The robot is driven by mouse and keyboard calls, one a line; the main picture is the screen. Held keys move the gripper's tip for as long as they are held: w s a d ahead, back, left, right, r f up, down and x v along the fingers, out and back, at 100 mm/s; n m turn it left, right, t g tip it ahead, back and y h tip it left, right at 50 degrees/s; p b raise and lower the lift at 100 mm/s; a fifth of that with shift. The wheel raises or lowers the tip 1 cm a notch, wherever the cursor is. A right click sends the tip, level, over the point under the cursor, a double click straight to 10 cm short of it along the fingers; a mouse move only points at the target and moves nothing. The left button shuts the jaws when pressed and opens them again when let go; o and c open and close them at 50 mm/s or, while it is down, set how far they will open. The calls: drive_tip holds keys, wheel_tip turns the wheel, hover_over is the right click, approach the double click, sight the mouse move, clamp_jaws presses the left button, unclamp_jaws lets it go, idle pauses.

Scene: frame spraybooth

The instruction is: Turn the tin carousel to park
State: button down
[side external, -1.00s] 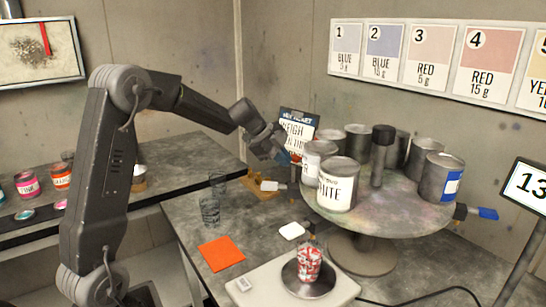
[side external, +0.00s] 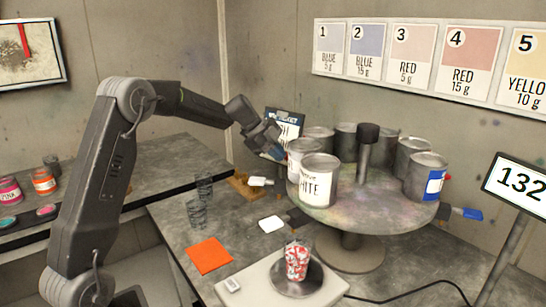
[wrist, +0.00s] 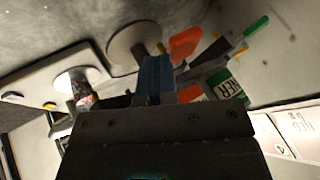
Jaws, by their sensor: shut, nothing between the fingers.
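The tin carousel (side external: 375,210) is a round, paint-stained turntable on a pedestal (side external: 349,252), with a dark-topped centre post (side external: 365,150). Several grey tins stand around it. A white-labelled tin (side external: 319,181) is at the front, and a blue-labelled tin (side external: 427,177) is on the right. A white-ended handle (side external: 260,181) and a blue-ended handle (side external: 470,214) stick out near its rim. My gripper (side external: 281,153) is at the carousel's left side, close to the left tins; contact cannot be told. Its shut blue fingers show in the wrist view (wrist: 156,78), beside a green-labelled tin (wrist: 226,87).
A scale (side external: 285,292) with a red-and-white cup (side external: 296,260) stands in front of the carousel. A display (side external: 520,187) reading 132 is at right. Numbered colour cards (side external: 415,60) hang behind.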

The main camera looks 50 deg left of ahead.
drive_tip(key=w+m, duration=0.1)
drive_tip(key=w, duration=0.9)
drive_tip(key=shift+w+m+g+h, duration=0.15)
drive_tip(key=shift+m+g+h, duration=0.15)
drive_tip(key=shift+h, duration=0.1)
drive_tip(key=shift+a, duration=0.1)
